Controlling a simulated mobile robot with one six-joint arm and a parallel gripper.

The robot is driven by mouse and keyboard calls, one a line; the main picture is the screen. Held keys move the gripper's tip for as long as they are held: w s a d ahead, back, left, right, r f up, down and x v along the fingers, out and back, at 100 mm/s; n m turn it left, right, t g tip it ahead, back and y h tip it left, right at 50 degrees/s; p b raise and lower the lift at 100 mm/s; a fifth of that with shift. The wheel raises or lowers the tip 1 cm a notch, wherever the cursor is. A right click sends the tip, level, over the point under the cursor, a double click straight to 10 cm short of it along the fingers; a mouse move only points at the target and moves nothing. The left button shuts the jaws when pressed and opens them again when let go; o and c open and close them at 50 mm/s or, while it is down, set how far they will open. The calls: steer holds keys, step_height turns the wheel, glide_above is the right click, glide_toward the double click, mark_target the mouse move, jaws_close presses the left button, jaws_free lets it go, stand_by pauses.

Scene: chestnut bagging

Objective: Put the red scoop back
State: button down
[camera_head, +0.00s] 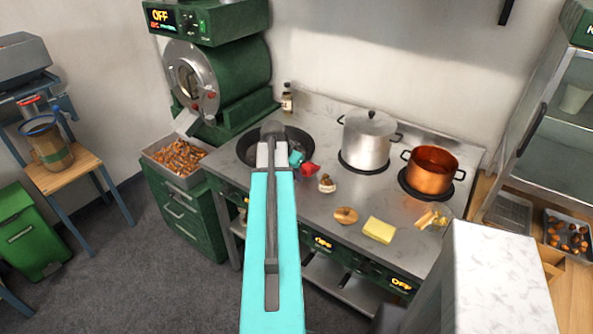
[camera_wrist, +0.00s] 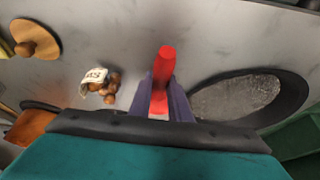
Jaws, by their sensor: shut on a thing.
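The red scoop (camera_wrist: 165,68) shows in the wrist view as a red handle held between my two fingers. In the head view a bit of red (camera_head: 310,169) shows beside the teal end of my gripper (camera_head: 299,162), over the stove top. My gripper (camera_wrist: 161,95) is shut on the scoop. The scoop's far end is not clear in either view. A black pan (camera_head: 309,143) is just left of the gripper in the head view, partly hidden by my arm. The pan (camera_wrist: 293,92) lies to the right in the wrist view.
A small white bag with chestnuts (camera_head: 327,184), a round wooden lid (camera_head: 346,215) and a yellow block (camera_head: 380,230) lie on the stove top. A steel pot (camera_head: 366,141) and a copper pot (camera_head: 432,171) stand behind. A chestnut-filled tray (camera_head: 158,160) sits below the green roaster (camera_head: 238,75).

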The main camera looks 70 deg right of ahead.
steer(key=shift+f, duration=0.55)
steer(key=shift+f+b, duration=0.55)
steer(key=shift+b, duration=0.05)
stand_by(0.3)
steer(key=c, duration=1.6)
jaws_free()
steer(key=shift+o, duration=0.2)
steer(key=shift+r, duration=0.1)
steer(key=shift+b+v, duration=0.35)
steer(key=shift+v, duration=0.7)
steer(key=shift+b+v, duration=1.3)
steer(key=shift+v, duration=4.45)
